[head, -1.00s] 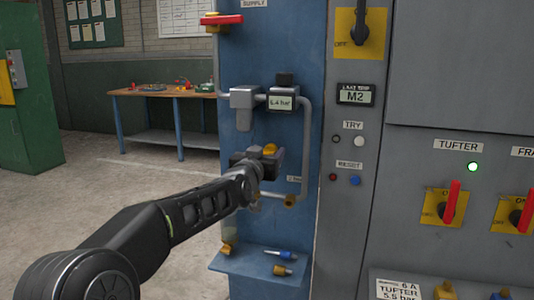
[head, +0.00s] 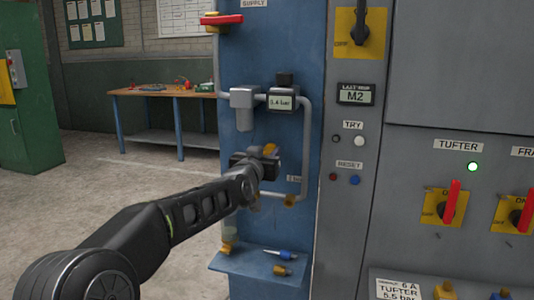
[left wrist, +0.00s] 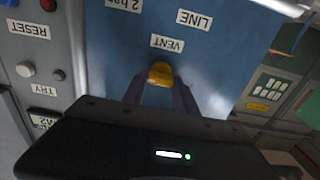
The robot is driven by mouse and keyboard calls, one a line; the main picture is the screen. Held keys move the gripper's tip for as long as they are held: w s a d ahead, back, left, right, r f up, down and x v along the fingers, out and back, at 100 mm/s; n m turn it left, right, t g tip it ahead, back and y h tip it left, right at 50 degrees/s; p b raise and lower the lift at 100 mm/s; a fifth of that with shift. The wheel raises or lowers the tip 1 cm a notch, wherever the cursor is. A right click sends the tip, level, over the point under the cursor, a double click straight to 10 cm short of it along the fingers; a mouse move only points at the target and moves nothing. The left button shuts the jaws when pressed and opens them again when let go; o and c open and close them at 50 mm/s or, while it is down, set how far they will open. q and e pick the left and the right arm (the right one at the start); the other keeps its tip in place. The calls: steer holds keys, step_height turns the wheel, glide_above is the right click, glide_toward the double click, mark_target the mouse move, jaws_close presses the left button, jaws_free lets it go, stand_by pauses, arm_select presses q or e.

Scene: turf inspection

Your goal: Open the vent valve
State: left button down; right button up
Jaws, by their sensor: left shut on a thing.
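The vent valve's yellow knob (head: 270,149) is on the blue panel (head: 265,215), below the gauge. In the left wrist view the yellow knob (left wrist: 160,73) sits under the upside-down VENT label (left wrist: 167,43). My left gripper (head: 262,161) is at the knob. Its two fingers are either side of the knob in the left wrist view, shut on it. The gripper hides part of the knob and the pipe behind it. My right gripper is not in view.
A gauge display (head: 282,102) and grey pipe (head: 306,150) are above and right of the gripper. A red-handled supply valve (head: 222,20) is higher up. A small blue shelf (head: 250,266) with loose fittings juts out below. A grey cabinet (head: 450,90) with switches stands right.

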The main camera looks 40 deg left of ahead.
arm_select(q)
steer(key=shift+m, duration=0.3)
steer(key=m+p, duration=0.2)
steer(key=m, duration=0.1)
steer(key=shift+d+r, duration=0.1)
steer(key=m+p, duration=0.1)
steer(key=m, duration=0.3)
steer(key=shift+m+p, duration=0.3)
steer(key=m, duration=0.2)
steer(key=m+p, duration=0.1)
steer(key=m, duration=0.2)
steer(key=shift+w+d+f+p, duration=0.1)
steer(key=shift+d+f+p, duration=0.1)
steer(key=shift+p, duration=0.1)
steer(key=shift+a+f+m+p, duration=0.15)
steer(key=shift+m+p, duration=0.35)
steer(key=shift+m, duration=1.8)
steer(key=c, duration=1)
jaws_free()
steer(key=shift+o, duration=0.2)
